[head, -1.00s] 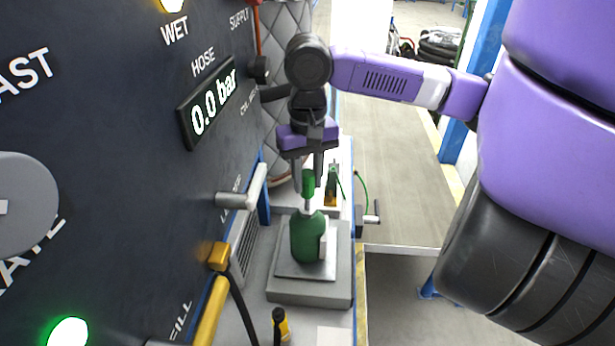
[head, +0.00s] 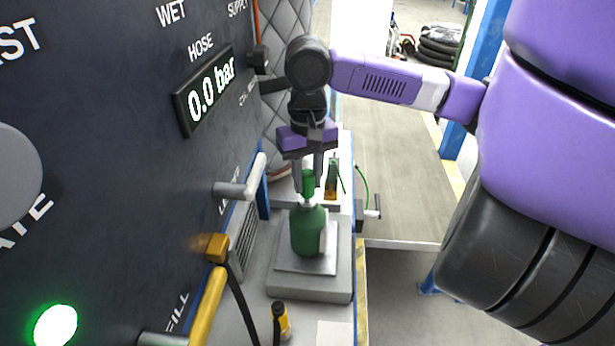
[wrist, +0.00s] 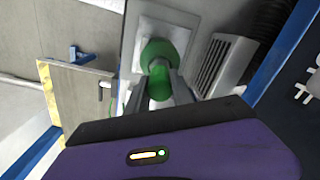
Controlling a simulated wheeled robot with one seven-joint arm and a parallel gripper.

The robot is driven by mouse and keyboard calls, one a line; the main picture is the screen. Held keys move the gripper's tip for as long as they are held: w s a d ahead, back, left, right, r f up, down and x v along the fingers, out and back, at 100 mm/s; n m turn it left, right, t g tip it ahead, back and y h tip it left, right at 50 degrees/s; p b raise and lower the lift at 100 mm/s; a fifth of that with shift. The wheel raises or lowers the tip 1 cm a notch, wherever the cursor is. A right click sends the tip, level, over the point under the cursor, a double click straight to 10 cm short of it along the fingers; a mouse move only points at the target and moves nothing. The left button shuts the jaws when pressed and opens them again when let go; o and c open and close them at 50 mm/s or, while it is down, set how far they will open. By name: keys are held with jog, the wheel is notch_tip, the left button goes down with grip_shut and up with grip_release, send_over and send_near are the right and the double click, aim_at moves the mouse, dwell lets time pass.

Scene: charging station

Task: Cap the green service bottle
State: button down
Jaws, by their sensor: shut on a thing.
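The green service bottle (head: 308,232) stands upright on a square plate on a grey block (head: 310,288), with a pale label on its right side. My gripper (head: 308,184) points down above it and is shut on a green cap (head: 308,181). The cap sits in line with the bottle's neck, at its top; whether it is seated cannot be told. In the wrist view the cap (wrist: 160,82) is between my two fingers, and the bottle's green shoulder (wrist: 160,50) shows behind it.
The dark panel (head: 110,190) with a 0.0 bar display (head: 211,92) and a lever handle (head: 236,190) stands close on the left. A yellow-and-black item (head: 281,318) stands in front of the block. A green-and-yellow tool (head: 331,178) lies behind the bottle.

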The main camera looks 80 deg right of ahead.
aim_at(308, 172)
jog(key=shift+f+b, duration=0.65)
jog(key=shift+f, duration=0.45)
jog(key=c, duration=1)
grip_release()
jog(key=shift+c, duration=0.2)
jog(key=shift+r, duration=0.1)
notch_tip(308, 172, up, 8)
jog(key=shift+f, duration=0.15)
